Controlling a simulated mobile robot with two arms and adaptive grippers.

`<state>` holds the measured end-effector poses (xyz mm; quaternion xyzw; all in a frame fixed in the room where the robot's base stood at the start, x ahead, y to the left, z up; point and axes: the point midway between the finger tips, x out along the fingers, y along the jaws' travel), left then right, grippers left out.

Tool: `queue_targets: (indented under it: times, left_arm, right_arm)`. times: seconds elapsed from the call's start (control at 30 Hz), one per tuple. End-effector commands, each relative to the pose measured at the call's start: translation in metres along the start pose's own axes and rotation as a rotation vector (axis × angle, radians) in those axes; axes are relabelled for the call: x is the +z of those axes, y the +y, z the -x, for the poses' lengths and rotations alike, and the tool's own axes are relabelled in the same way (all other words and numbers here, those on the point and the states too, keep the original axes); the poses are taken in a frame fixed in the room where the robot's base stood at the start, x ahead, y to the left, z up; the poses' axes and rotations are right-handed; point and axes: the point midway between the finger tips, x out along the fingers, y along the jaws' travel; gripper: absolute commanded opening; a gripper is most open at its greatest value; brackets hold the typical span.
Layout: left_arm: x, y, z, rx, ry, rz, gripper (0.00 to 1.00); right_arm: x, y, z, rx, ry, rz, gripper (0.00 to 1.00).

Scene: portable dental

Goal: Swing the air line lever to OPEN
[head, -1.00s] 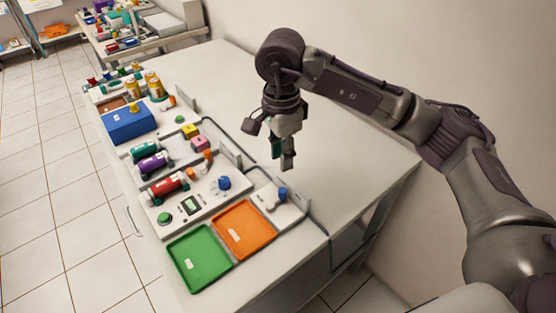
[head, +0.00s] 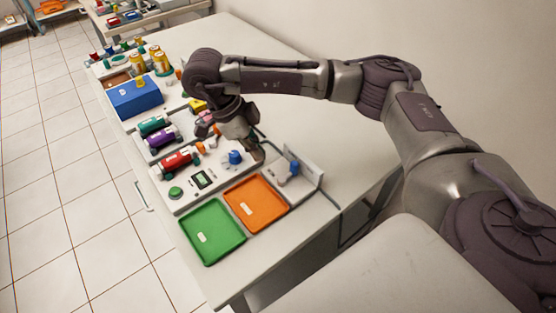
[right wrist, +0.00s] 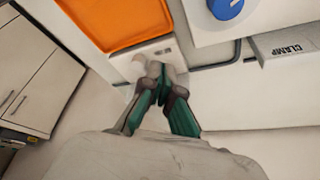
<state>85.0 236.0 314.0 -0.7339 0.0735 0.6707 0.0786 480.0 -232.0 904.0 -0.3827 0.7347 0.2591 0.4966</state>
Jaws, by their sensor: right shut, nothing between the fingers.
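A small blue lever (head: 294,168) stands on a white panel (head: 309,178) with an upright back plate, to the right of the orange tray in the head view. I cannot read its marking or position. My right gripper (head: 257,153) is shut and empty, pointing down to the left of this lever, close behind a round blue knob (head: 235,157). In the right wrist view the shut fingertips (right wrist: 162,72) lie over a pale plate (right wrist: 150,49) beside the orange tray. No lever shows clearly there; the fingers may hide it. My left gripper is not in view.
The orange tray (head: 277,190) and green tray (head: 213,257) lie at the near end of the table. A console with a red cylinder (head: 176,160) and a blue box (head: 134,98) stand farther off. A bracket marked CLAMP (right wrist: 290,47) and dark piping (right wrist: 215,62) are near the fingers.

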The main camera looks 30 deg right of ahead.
Motion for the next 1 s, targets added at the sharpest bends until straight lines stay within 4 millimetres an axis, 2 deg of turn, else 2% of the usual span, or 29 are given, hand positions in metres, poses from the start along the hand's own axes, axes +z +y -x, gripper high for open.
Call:
queue_targets:
  times: [0.03, 0.17, 0.3, 0.43, 1.0]
  left_arm:
    - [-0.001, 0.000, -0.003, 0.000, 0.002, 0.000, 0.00]
    - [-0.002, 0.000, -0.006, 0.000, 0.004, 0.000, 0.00]
    - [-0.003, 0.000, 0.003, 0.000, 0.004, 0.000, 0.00]
    - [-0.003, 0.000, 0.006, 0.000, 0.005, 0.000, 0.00]
    - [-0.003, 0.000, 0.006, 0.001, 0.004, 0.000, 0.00]
  right_arm:
    - [0.000, 0.001, -0.015, 0.005, 0.002, 0.001, 0.00]
    - [0.000, 0.001, -0.040, 0.004, 0.001, 0.001, 0.00]
    - [-0.023, 0.000, -0.043, -0.001, 0.000, -0.001, 0.00]
    - [-0.033, 0.000, -0.048, -0.001, 0.000, 0.000, 0.00]
    - [-0.037, 0.000, -0.051, 0.003, -0.001, -0.008, 0.00]
